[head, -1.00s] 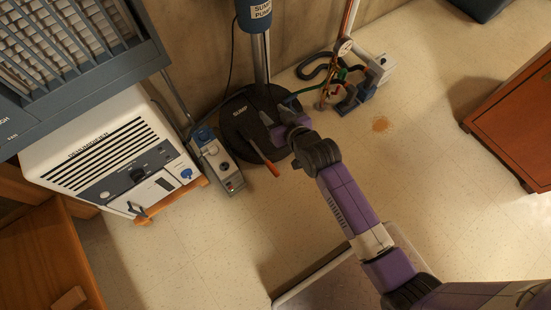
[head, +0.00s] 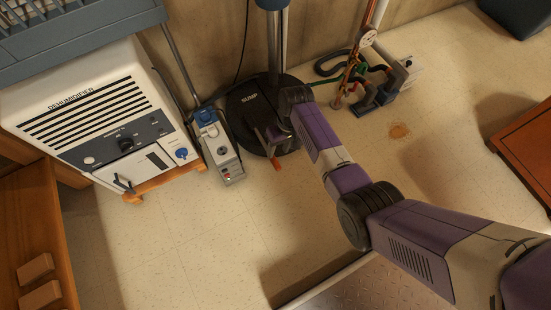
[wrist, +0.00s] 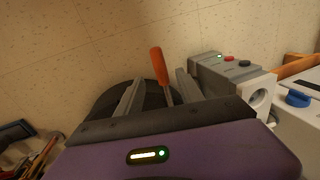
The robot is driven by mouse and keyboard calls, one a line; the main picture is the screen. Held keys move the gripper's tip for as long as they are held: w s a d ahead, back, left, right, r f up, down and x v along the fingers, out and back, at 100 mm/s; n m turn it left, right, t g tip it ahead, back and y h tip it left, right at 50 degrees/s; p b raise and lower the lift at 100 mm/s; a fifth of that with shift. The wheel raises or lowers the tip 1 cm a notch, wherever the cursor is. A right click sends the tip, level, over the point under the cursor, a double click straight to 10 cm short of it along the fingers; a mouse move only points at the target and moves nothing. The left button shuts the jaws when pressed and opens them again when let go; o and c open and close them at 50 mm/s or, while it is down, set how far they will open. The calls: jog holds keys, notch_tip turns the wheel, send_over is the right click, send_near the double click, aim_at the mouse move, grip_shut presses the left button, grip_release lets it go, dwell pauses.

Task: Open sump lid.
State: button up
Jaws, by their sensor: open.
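The black round sump lid (head: 243,110), marked SUMP, lies flat on the floor at the foot of a metal post. A bar with an orange grip (head: 277,164) reaches over its near edge. My gripper (head: 275,146) is low over the lid's near right part and hides most of the bar. In the wrist view my gripper (wrist: 158,80) is open, with the bar between its two fingers. The orange grip (wrist: 158,65) sticks out past the fingertips. Whether the fingers touch the bar cannot be told. Part of the dark lid (wrist: 105,102) shows behind the fingers.
A grey box with a blue plug (head: 222,158) stands close left of the lid, beside a white dehumidifier (head: 95,115). Pipes and valves (head: 370,85) stand at the right. A wooden cabinet (head: 530,150) is at far right. The floor in front is clear.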

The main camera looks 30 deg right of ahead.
aim_at(275, 160)
jog(key=f+b, duration=0.2)
jog(key=f, duration=0.1)
jog(key=a+f+b, duration=0.1)
jog(key=f, duration=0.2)
jog(key=shift+a+f+b, duration=0.15)
jog(key=shift+f+b, duration=0.15)
jog(key=shift+b, duration=0.1)
grip_shut()
dwell(1.1)
